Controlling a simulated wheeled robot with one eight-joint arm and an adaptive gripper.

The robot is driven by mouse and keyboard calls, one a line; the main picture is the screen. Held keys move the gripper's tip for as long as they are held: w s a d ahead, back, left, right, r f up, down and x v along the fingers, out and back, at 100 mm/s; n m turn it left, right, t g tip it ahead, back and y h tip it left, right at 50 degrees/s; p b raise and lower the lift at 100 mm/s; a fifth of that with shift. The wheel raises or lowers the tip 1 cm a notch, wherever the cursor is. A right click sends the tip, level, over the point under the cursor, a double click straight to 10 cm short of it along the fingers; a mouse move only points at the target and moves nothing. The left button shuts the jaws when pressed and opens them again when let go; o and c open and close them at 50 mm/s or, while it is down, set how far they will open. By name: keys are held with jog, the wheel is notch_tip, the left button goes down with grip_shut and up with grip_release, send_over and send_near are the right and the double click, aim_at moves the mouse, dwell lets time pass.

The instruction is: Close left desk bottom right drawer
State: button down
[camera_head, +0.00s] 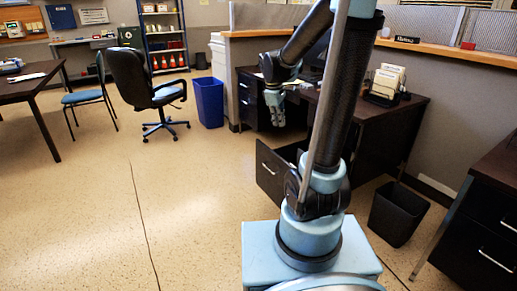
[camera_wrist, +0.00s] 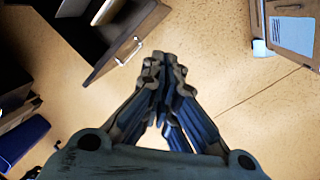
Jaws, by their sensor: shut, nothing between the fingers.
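The left desk (camera_head: 385,120) is dark wood and stands along the grey partition, partly hidden behind my arm. Its bottom drawer (camera_head: 270,175) is pulled well out, low over the floor, with a dark front and a pale handle. In the wrist view the open drawer (camera_wrist: 135,32) is at the upper left, with its handle on the front panel. My gripper (camera_head: 278,121) hangs fingers-down above and beyond the drawer in the head view. In the wrist view my gripper (camera_wrist: 164,60) has its fingertips together, empty, right of the drawer front and apart from it.
A blue bin (camera_head: 209,103) stands behind the desk area and a black office chair (camera_head: 148,88) left of it. A black waste bin (camera_head: 398,213) and another dark desk (camera_head: 490,215) are at the right. The floor left of the drawer is clear.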

aim_at(259, 145)
jog(key=w+a+f+n+h, duration=0.1)
jog(key=w+a+f+n, duration=0.5)
jog(key=w+f, duration=0.45)
jog(key=w+a+f+n+h, duration=0.1)
jog(key=w+a+f+n, duration=0.55)
jog(key=w, duration=0.75)
jog(key=shift+m, duration=0.45)
jog(key=x, duration=0.4)
jog(key=w+d+x, duration=0.1)
jog(key=x, duration=0.3)
jog(key=d+r+x, duration=0.1)
jog(key=x, duration=0.3)
jog(key=shift+w+d+f, duration=0.2)
jog(key=shift+w+f, duration=0.1)
jog(key=shift+f, duration=0.1)
